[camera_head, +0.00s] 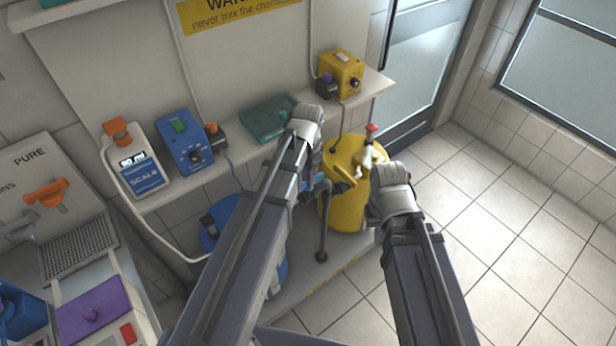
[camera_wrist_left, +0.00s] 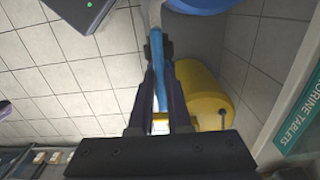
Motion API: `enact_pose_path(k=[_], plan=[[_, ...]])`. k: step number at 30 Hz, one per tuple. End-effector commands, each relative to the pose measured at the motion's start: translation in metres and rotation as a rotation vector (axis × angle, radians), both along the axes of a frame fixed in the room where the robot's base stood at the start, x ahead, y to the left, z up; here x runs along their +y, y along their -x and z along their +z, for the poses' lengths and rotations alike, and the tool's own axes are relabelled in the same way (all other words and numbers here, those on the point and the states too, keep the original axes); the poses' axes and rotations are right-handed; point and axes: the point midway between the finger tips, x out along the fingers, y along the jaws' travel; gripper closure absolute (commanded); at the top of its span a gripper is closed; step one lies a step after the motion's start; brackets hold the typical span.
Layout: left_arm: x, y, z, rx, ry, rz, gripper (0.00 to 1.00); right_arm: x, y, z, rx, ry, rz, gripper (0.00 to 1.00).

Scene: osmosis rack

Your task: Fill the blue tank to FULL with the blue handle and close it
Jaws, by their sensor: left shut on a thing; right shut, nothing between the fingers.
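In the left wrist view, a blue rounded body (camera_wrist_left: 200,4) at the top edge may be this tank. My left gripper (camera_wrist_left: 157,52) is shut on the blue handle (camera_wrist_left: 159,84), a slim bar lying between the fingers. In the head view, a bit of blue (camera_head: 319,184) shows beside my left gripper (camera_head: 308,188). My right gripper (camera_head: 377,213) is shut and empty in front of the yellow tank, its fingers mostly hidden.
The yellow tank (camera_head: 346,208), with a red-topped fitting (camera_head: 371,129), stands close beside both grippers. Floor at right is clear.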

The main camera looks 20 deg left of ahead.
Motion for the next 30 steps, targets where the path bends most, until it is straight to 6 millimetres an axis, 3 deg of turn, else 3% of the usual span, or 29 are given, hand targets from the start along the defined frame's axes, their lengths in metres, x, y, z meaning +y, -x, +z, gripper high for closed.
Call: enact_pose_path(k=[19, 20, 21, 27, 30], plan=[[0.0, 0.0003, -0.0001, 0.001, 0.001, 0.044, 1.0, 0.0, 0.0, -0.0001, 0.0, 0.0, 0.0, 1.0], [0.0, 0.0003, -0.0001, 0.001, 0.001, 0.044, 0.81, 0.0, 0.0, -0.0001, 0.0, 0.0, 0.0, 1.0], [0.0, 0.0001, -0.0001, 0.001, 0.001, 0.044, 0.77, 0.0, 0.0, -0.0001, 0.0, 0.0, 0.0, 1.0], [0.0, 0.0001, -0.0001, 0.0, 0.0, 0.043, 0.54, 0.0, 0.0, -0.0001, 0.0, 0.0, 0.0, 1.0], [0.0, 0.0001, 0.0, 0.0, 0.0, 0.042, 0.54, 0.0, 0.0, 0.0, 0.0, 0.0, 0.0, 1.0]])
